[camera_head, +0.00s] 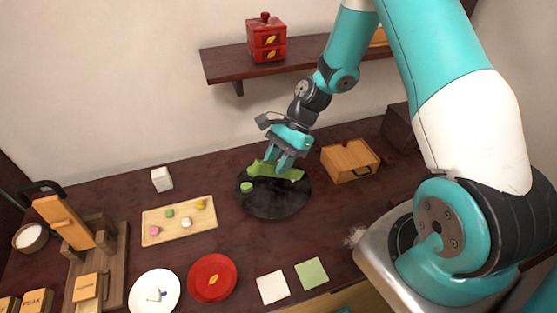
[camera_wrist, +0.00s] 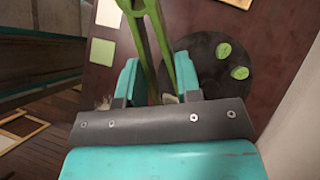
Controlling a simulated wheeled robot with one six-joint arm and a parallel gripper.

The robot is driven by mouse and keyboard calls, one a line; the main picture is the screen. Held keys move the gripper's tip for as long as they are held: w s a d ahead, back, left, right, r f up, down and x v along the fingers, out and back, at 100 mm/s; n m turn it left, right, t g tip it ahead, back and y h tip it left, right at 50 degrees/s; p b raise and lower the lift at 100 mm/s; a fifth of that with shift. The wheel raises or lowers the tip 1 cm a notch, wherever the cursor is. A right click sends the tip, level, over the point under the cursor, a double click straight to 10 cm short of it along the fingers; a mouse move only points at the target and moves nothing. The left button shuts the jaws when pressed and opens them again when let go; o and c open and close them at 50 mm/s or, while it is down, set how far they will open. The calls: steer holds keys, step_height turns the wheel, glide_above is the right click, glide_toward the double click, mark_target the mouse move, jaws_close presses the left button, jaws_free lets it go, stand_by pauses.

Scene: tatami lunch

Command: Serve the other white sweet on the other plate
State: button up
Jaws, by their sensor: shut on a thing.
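My gripper (camera_head: 285,168) is shut on green tongs (camera_head: 262,168), above or at the round black board (camera_head: 275,208). In the wrist view the tongs (camera_wrist: 180,65) run between the teal fingers as two long green arms. A white sweet (camera_head: 186,222) sits on the pale wooden tray (camera_head: 165,240), left of my gripper. A white plate (camera_head: 140,300) and a red plate (camera_head: 195,280) lie at the front. The red plate bears a yellow leaf-like mark. The white plate has a small dark-and-pale shape, too small to identify. The tong tips are unclear.
Pink (camera_head: 154,230), green (camera_head: 170,212) and yellow (camera_head: 200,203) sweets share the tray. Green round pieces (camera_wrist: 239,73) stand on the black board. A wooden box (camera_head: 350,160) is to its right. White (camera_head: 271,288) and green (camera_head: 311,273) squares lie in front. A shelf (camera_head: 225,65) hangs above.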

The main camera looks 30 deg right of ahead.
steer(key=w+d+f+m+t, duration=0.1)
steer(key=m+t, duration=0.1)
steer(key=m, duration=0.2)
steer(key=w+d+f+m+t+h, duration=0.1)
steer(key=m+t, duration=0.1)
steer(key=m, duration=0.2)
steer(key=w+f+m+t+h, duration=0.1)
steer(key=m+t, duration=0.2)
steer(key=m, duration=0.1)
steer(key=shift+d+f, duration=0.1)
steer(key=shift+d, duration=0.3)
steer(key=shift+w+d+m+t+h, duration=0.15)
steer(key=shift+d+m+t+h, duration=0.6)
steer(key=shift+m, duration=0.55)
